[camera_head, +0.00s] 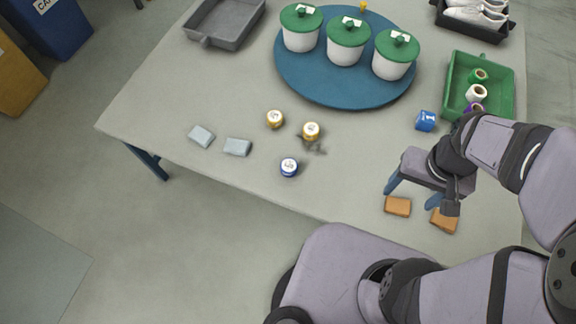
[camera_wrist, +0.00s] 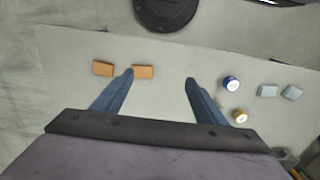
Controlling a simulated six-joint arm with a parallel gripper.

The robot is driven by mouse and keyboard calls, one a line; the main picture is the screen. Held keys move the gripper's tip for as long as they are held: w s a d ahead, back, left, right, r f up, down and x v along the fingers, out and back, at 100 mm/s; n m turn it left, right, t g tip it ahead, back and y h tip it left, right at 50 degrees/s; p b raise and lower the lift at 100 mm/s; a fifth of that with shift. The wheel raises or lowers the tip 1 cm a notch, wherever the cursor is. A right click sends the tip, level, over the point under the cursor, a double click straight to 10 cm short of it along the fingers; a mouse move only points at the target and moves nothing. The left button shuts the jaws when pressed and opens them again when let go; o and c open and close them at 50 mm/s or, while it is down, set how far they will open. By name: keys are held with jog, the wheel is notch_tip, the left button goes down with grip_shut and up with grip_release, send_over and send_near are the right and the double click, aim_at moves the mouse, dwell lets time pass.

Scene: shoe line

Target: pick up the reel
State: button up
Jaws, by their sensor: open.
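Three thread reels lie in a green crate (camera_head: 456,73) at the right of the table in the head view. My gripper (camera_head: 411,197) is open and empty above the table, nearer the front edge than the crate. In the wrist view, my gripper (camera_wrist: 160,77) shows its two blue fingers apart with nothing between them. No reel shows in the wrist view.
Two orange blocks (camera_head: 397,206) lie near my gripper. A blue box (camera_head: 426,121) stands beside the crate. Small tins (camera_head: 289,167) and grey blocks (camera_head: 237,147) lie to the left. Green-lidded white pots (camera_head: 346,45) stand on a blue round board (camera_head: 310,88). A dark tray (camera_head: 490,33) holds white shoes.

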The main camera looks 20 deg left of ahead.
jog(key=s+a+f+n+g+h+b, duration=0.1)
jog(key=s+a+f+n+g+b, duration=0.3)
jog(key=a+f, duration=0.45)
jog(key=n+t+h+b, duration=0.1)
jog(key=n+t+b, duration=0.1)
jog(key=n, duration=0.1)
send_over(291, 164)
jog(key=s+d, duration=0.8)
jog(key=s, duration=0.1)
jog(key=f, duration=1.5)
jog(key=shift+w+f, duration=0.25)
jog(key=w+a+m, duration=0.1)
jog(key=w+a, duration=0.1)
jog(key=w+a+r+m+t+y, duration=0.1)
jog(key=w+a+m, duration=0.1)
jog(key=w+a, duration=0.1)
jog(key=w+a+r+m, duration=0.1)
jog(key=w+a, duration=0.1)
jog(key=shift+w+a+m+t+y, duration=0.2)
jog(key=shift+w+m+t+y, duration=0.1)
jog(key=shift+w+t+y, duration=0.1)
jog(key=shift+w+a+r+m, duration=0.1)
jog(key=shift+w+a+m, duration=0.1)
jog(key=shift+m, duration=0.4)
jog(key=shift+a+m, duration=0.1)
jog(key=shift+m, duration=1.3)
